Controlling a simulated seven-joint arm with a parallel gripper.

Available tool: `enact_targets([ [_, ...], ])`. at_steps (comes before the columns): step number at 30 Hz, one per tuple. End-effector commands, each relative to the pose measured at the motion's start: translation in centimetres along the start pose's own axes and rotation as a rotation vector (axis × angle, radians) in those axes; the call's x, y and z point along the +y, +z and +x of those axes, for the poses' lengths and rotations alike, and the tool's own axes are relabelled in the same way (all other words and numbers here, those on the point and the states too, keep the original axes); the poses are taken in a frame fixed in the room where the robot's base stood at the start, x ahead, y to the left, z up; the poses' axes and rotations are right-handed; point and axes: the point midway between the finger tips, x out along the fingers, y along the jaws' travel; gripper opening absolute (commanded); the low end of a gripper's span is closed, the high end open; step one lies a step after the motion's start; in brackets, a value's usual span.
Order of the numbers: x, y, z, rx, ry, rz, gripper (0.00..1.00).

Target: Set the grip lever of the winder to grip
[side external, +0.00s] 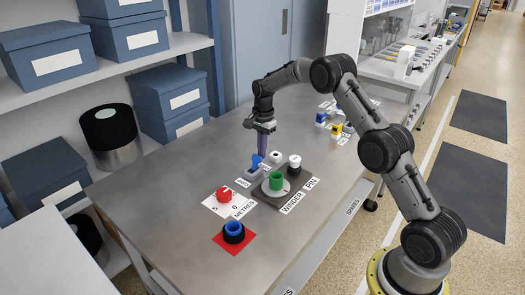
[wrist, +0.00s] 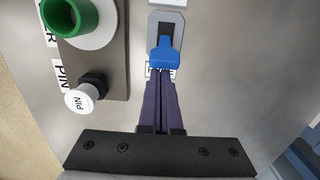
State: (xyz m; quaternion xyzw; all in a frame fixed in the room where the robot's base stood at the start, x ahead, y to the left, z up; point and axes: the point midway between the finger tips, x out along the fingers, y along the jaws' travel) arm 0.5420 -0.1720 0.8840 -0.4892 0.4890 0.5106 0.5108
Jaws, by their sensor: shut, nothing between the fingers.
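The blue grip lever (side external: 256,161) stands on a small grey plate beside the winder (side external: 286,194). In the wrist view the lever's blue handle (wrist: 164,53) sits over the lower part of a dark slot in its grey plate (wrist: 178,24). My gripper (side external: 260,152) is shut and empty, pointing down at the lever. In the wrist view its purple fingertips (wrist: 161,76) are together just below the handle; I cannot tell if they touch it. A label beneath the lever is partly hidden by the fingers.
The winder carries a green core (side external: 275,181) and a white-topped pin knob (side external: 295,162). A red dial (side external: 224,194) sits on a white card, and a blue-and-black ring (side external: 234,232) on a red square. Small yellow and blue blocks (side external: 336,130) stand behind.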

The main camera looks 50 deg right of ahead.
Motion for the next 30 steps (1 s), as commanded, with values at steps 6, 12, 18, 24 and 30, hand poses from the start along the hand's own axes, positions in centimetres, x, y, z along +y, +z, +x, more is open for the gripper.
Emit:
enact_targets([
  [6, 0.0, 0.3, -0.1, 0.031, -0.001, -0.001, 0.0],
  [12, 0.0, 0.5, -0.2, 0.063, 0.001, -0.001, 0.0],
  [18, 0.0, 0.8, -0.4, 0.106, -0.001, -0.002, 0.0],
  [24, 0.0, 1.6, -0.7, 0.195, -0.001, -0.005, 0.0],
  [30, 0.0, 3.0, -0.9, 0.352, 0.001, -0.009, 0.0],
])
